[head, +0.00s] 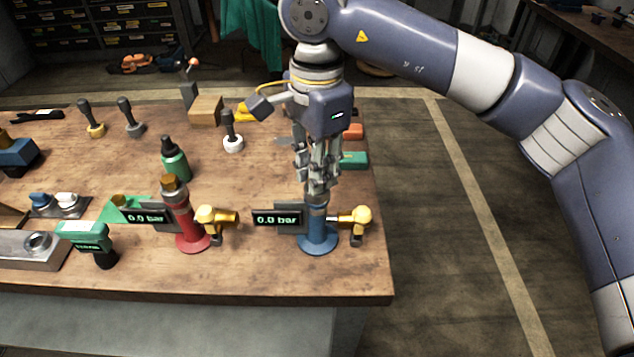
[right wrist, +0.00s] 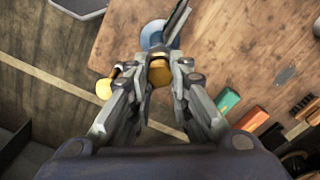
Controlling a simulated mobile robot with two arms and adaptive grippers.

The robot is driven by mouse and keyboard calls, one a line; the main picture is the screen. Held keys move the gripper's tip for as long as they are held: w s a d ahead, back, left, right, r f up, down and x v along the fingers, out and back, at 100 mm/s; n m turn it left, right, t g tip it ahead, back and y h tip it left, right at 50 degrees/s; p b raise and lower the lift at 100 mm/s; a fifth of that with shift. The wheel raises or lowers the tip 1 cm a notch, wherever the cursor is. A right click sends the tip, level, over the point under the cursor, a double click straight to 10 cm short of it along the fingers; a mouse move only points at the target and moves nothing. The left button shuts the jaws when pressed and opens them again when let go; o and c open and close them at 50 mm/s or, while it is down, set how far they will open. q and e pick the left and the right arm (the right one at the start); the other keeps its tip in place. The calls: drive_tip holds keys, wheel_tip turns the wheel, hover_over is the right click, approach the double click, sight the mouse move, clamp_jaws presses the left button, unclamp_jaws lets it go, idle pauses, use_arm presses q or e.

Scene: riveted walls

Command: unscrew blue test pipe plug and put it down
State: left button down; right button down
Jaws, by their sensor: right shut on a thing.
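The blue test pipe (head: 317,232) stands upright on its round base near the right front of the workbench. Its display reads 0.0 bar, and a brass valve (head: 356,218) sticks out to its right. My right gripper (head: 319,190) points down over the pipe's top, with its fingers shut on the brass plug (right wrist: 160,72). In the head view the fingers hide the plug. I cannot tell whether it is still threaded in the pipe. In the right wrist view the blue base (right wrist: 153,33) shows beyond the plug. My left gripper is not in view.
A red test pipe (head: 189,225) with a brass top and valve stands to the left. A green bottle (head: 174,160) and a grey-handled tool (head: 231,135) stand behind. A green block (head: 354,160) lies near the right edge. Bare wood (head: 260,275) lies in front.

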drive_tip(key=shift+r+p, duration=0.3)
drive_tip(key=shift+r, duration=0.35)
idle(0.5)
drive_tip(key=shift+r+p, duration=0.4)
drive_tip(key=shift+r, duration=0.2)
drive_tip(key=shift+r, duration=0.1)
drive_tip(key=shift+r+p, duration=1.3)
drive_tip(key=shift+r, duration=0.65)
drive_tip(key=shift+f, duration=0.1)
